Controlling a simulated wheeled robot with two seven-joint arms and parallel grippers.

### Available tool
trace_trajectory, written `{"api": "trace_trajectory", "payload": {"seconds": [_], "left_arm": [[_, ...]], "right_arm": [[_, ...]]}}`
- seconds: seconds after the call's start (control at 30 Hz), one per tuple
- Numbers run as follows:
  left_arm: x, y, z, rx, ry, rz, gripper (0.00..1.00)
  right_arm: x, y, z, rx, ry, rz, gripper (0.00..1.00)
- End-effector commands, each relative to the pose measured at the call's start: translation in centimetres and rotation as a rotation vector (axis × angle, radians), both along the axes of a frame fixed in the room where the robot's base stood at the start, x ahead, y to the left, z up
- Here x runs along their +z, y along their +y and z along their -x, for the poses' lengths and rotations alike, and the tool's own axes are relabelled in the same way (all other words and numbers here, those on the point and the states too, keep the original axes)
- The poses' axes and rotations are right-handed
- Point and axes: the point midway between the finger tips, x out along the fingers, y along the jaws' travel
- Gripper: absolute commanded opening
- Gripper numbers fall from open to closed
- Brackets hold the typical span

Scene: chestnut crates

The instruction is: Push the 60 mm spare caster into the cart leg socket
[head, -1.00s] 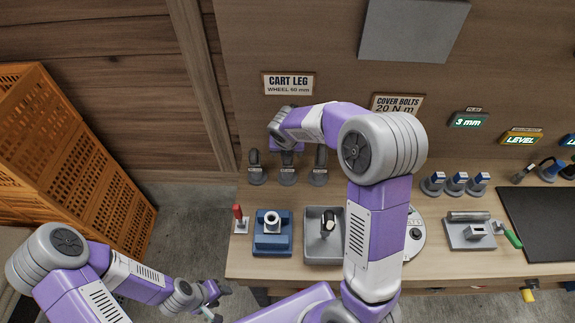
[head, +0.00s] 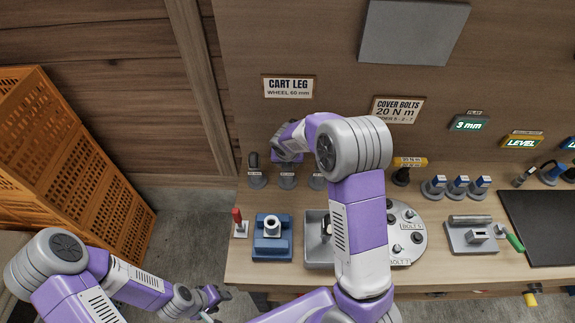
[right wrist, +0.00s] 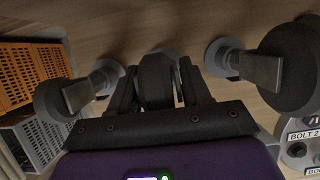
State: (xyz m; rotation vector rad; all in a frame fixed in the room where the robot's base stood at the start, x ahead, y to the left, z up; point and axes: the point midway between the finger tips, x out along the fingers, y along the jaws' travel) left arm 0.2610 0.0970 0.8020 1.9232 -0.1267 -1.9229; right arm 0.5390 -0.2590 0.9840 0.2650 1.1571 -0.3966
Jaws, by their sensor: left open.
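Three dark-wheeled casters stand in a row on round bases under the "CART LEG, WHEEL 60 mm" sign (head: 288,87). They are the left caster (head: 253,160), the middle one, mostly hidden by my right gripper (head: 287,158), and the right one, partly behind my arm. Their size labels are too small to read. In the right wrist view the middle caster's wheel (right wrist: 155,80) is between the fingers of my right gripper (right wrist: 157,85); whether they grip it is unclear. A blue block with a pale upright ring (head: 271,226), seemingly the leg socket, stands empty. My left gripper (head: 212,297) is open, off the bench's front edge.
A grey tray (head: 312,250) is right of the blue block, partly behind my right arm. A red-handled item (head: 238,222) stands left of it. A round plate with bolts (head: 408,235) is right of my arm. Neighbouring casters (right wrist: 85,92) flank my right gripper closely.

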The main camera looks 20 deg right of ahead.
Motion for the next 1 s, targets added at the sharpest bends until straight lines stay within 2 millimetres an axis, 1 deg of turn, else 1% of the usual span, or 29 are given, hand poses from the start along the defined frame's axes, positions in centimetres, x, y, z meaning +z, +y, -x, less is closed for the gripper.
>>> {"api": "trace_trajectory", "payload": {"seconds": [0.03,0.2,0.27,0.3,0.47,0.57,0.67,0.9,1.0], "left_arm": [[0.0,0.0,0.0,0.0,0.0,0.0,0.49],[0.0,0.0,0.0,0.0,0.0,0.0,0.49],[0.0,0.0,0.0,0.0,0.0,0.0,0.49],[0.0,0.0,0.0,0.0,0.0,0.0,0.49],[0.0,0.0,0.0,0.0,0.0,0.0,0.49],[0.1,0.0,0.0,0.0,0.0,0.0,0.49],[0.4,0.0,0.0,0.0,0.0,0.0,0.49],[1.3,0.0,0.0,0.0,0.0,0.0,0.49],[1.5,0.0,0.0,0.0,0.0,0.0,0.49]], "right_arm": [[0.0,0.0,0.0,0.0,0.0,0.0,0.4],[0.0,0.0,0.0,0.0,0.0,0.0,0.14],[0.0,0.0,0.0,0.0,0.0,0.0,0.04],[0.1,0.0,0.0,0.0,-0.002,0.0,0.03],[0.1,0.0,0.0,0.0,-0.002,0.0,0.03],[0.6,0.0,-0.1,0.0,-0.004,-0.001,0.02],[2.0,0.0,-0.1,-0.002,-0.006,-0.001,0.02],[7.0,-0.1,-0.1,-0.001,-0.007,-0.001,0.02],[8.5,0.0,-0.1,-0.001,-0.005,-0.001,0.02]]}}
